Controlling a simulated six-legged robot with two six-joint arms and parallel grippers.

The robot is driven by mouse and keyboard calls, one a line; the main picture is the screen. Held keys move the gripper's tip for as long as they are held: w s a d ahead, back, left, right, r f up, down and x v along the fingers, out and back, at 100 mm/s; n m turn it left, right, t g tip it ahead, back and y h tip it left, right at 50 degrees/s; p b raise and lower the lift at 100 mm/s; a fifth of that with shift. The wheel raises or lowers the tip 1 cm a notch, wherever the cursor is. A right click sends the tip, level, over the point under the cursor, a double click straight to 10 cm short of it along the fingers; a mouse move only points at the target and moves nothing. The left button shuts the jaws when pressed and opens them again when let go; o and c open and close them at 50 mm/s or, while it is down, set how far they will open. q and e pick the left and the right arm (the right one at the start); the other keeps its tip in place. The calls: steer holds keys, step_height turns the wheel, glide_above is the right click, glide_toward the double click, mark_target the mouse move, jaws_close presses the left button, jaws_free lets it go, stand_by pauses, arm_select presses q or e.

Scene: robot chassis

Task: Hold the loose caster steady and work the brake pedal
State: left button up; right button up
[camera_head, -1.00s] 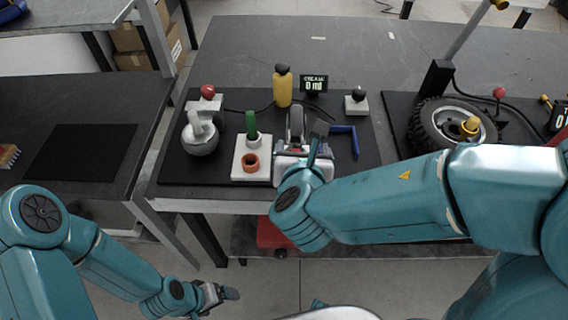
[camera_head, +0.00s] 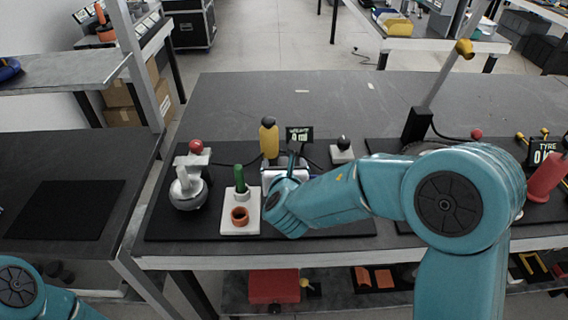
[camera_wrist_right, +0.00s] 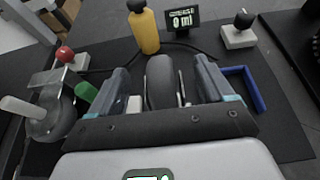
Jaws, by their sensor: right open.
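A dark upright wheel (camera_wrist_right: 160,85), which looks like a caster wheel, stands between the two fingers of my right gripper (camera_wrist_right: 162,72) in the right wrist view. The fingers are open, one on each side of it, with a gap visible. In the head view my right gripper (camera_head: 288,170) is over the middle of the black mat and my arm hides most of the wheel. I cannot make out a brake pedal clearly. My left gripper is out of view.
Around the wheel are a yellow bottle (camera_head: 269,141), a small display (camera_head: 299,134), a black-knobbed block (camera_head: 342,152), a red knob (camera_head: 196,146) and a white plate (camera_head: 240,224) with a green peg and orange ring. A blue bent rod (camera_wrist_right: 247,88) lies right of my gripper.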

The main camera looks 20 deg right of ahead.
steer(key=shift+w+d+f, duration=0.2)
steer(key=shift+w+f, duration=0.15)
steer(key=shift+w, duration=0.25)
steer(key=shift+s+r, duration=0.1)
steer(key=c, duration=1.4)
steer(key=shift+c, duration=0.2)
